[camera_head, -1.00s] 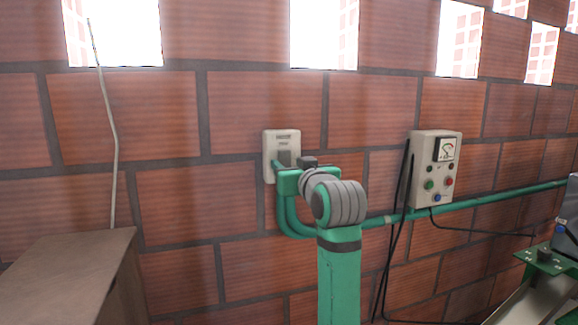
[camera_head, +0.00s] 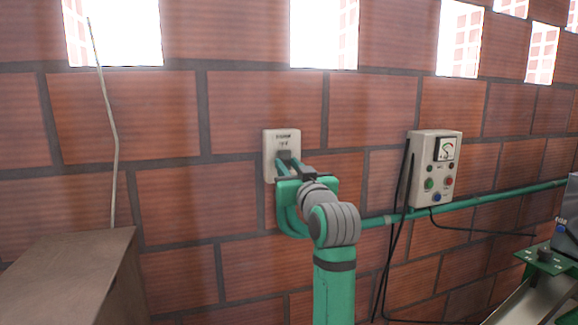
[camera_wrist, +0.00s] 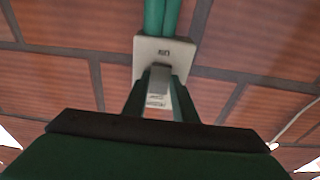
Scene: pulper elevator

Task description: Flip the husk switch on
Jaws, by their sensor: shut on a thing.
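The husk switch is a pale box (camera_head: 282,138) on the brick wall, with dark lettering on its upper part. Its grey lever (camera_head: 284,155) sits mid-plate, partly covered by my gripper. My gripper (camera_head: 288,161) reaches up to the plate from below, its fingers at the lever. In the wrist view the pale plate (camera_wrist: 180,50) is seen close up, and the grey lever (camera_wrist: 159,78) lies between the two green fingers of my gripper (camera_wrist: 159,88). The fingers are shut on it. Lettering shows at both ends of the plate; I cannot read it surely.
A control box (camera_head: 425,170) with a gauge and coloured buttons is on the wall at right, with black cables hanging by it. A green pipe (camera_head: 470,204) runs along the wall. A brown wooden box (camera_head: 60,270) stands at lower left.

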